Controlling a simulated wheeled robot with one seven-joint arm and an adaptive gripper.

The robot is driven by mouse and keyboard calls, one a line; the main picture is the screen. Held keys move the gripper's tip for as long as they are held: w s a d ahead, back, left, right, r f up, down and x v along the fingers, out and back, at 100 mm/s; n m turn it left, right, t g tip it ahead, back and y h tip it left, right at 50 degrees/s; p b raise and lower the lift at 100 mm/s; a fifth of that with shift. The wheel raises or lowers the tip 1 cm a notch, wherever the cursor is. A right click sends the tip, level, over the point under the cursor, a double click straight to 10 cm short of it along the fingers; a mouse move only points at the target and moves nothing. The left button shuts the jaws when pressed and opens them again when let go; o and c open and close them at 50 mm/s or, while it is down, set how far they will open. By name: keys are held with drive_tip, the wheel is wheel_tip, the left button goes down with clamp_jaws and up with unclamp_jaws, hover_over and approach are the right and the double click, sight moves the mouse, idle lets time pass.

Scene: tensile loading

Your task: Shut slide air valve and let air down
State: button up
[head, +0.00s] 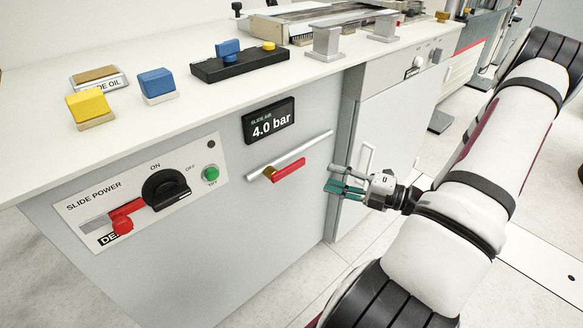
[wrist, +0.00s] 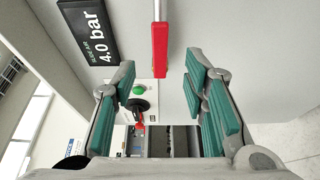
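The slide air valve has a red lever (head: 288,171) on a brass body (head: 270,173). It sits on a silver pipe (head: 305,152) on the grey cabinet front, and the lever lies along the pipe's direction. The slide air display (head: 269,121) above it reads 4.0 bar. My gripper (head: 345,188) is to the right of the lever, apart from it, with its teal fingers spread and nothing between them. In the wrist view the red lever (wrist: 160,55) is ahead, above the gap between the open fingers (wrist: 165,100).
A slide power panel (head: 141,194) with a black knob (head: 166,188), a green lamp (head: 210,173) and a red lever (head: 125,213) is further left. Yellow (head: 88,105) and blue (head: 157,84) blocks stand on the counter (head: 215,95). A cabinet door handle (head: 366,160) is near my gripper.

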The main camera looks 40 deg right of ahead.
sight(297, 167)
drive_tip(key=b+x, duration=0.2)
drive_tip(key=x, duration=0.9)
drive_tip(key=shift+w+a+b, duration=0.2)
drive_tip(key=shift+w+b, duration=0.15)
clamp_jaws()
